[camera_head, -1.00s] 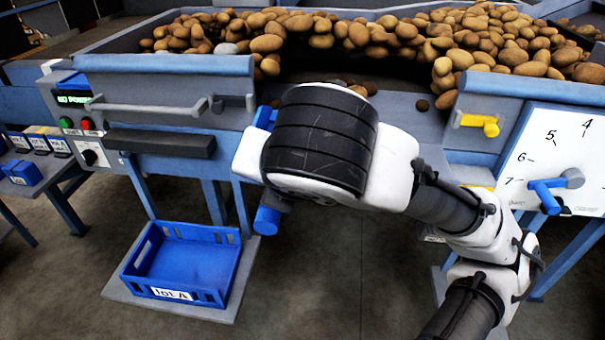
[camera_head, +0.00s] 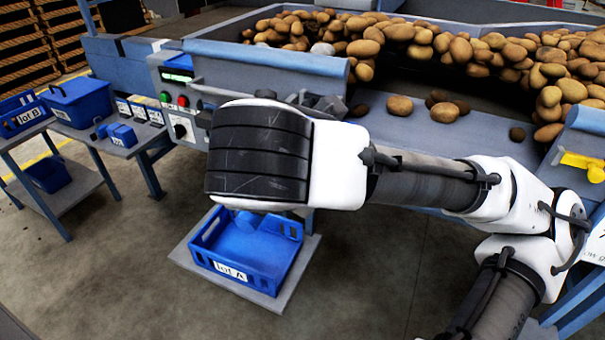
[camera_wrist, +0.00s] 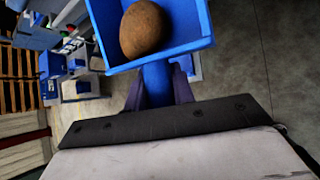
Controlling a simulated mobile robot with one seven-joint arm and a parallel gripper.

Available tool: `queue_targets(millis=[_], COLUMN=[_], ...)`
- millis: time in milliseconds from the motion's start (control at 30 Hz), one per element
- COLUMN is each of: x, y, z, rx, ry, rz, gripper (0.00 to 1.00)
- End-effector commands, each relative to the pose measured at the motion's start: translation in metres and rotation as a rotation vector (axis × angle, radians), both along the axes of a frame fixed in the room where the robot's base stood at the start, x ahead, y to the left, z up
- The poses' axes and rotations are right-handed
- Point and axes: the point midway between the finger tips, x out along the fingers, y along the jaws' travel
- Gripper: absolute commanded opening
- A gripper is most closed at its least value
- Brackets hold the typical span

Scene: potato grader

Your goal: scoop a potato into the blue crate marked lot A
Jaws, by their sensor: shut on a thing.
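My gripper (camera_wrist: 159,88) is shut on the handle of a blue scoop (camera_wrist: 184,45) in the wrist view. One brown potato (camera_wrist: 145,29) lies in the scoop's pan. In the head view my wrist hides the gripper and the pan; a blue rounded piece, apparently the scoop's handle end (camera_head: 246,220), shows below it. No potato shows in the visible part of the crate.
The grader's hopper (camera_head: 265,70) holds many potatoes behind my arm, with several loose ones on its front ledge (camera_head: 375,133). A control box (camera_head: 178,105) stands at the hopper's left. A side table with a lot B crate (camera_head: 22,118) is at far left. Floor left of lot A is clear.

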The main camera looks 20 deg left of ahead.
Motion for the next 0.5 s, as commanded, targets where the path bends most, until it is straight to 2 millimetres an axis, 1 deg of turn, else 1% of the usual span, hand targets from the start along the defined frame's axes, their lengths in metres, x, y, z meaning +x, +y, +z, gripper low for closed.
queue_targets(millis=[33, 500], x=[-0.002, -0.020], y=[0.006, 0.055], z=[0.001, 0.001], rx=[-0.002, -0.001], ry=[-0.002, -0.003], rz=[0.004, 0.004], gripper=[0.00, 0.00])
